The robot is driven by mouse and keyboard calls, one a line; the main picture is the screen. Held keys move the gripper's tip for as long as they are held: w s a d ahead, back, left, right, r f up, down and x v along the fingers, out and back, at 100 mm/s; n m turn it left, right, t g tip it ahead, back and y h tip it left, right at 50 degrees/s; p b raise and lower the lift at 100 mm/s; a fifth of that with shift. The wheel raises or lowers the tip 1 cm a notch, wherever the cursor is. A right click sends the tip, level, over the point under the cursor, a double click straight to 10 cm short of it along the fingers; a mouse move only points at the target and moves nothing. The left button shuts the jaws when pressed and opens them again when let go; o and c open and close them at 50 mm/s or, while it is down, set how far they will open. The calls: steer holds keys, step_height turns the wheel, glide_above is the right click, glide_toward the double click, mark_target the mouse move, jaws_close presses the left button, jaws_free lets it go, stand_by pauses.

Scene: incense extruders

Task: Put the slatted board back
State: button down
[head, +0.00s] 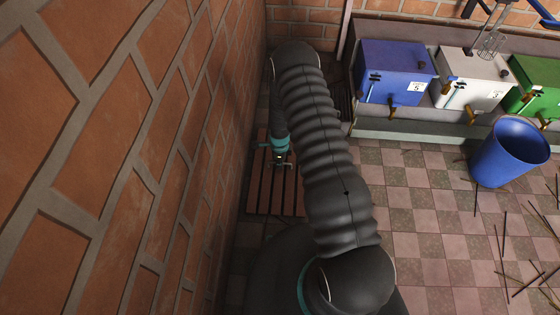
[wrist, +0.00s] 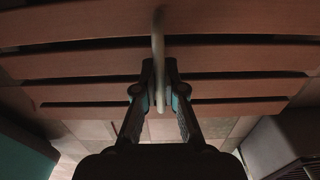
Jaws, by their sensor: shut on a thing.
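The slatted board (head: 262,204) is a reddish-brown wooden panel of parallel slats with dark gaps. In the head view it is beside the brick wall, left of my arm, which hides part of it. My gripper (head: 282,162) is over the board. In the wrist view the slats (wrist: 85,63) spread across the picture, and my gripper's fingers (wrist: 160,66) are closed around a thin pale handle (wrist: 158,35) on the board. Tiles show past the board's edge; I cannot tell how high it is above the floor.
The brick wall (head: 130,150) rises close on the left. A blue box (head: 393,72), a white box (head: 468,82) and a green box (head: 537,85) stand on a ledge at the back right. A blue bucket (head: 508,155) and scattered thin sticks are on the tiled floor (head: 415,215) at right.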

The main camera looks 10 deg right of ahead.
steer(key=shift+f, duration=0.15)
steer(key=c, duration=1.3)
jaws_free()
steer(key=shift+o, duration=0.2)
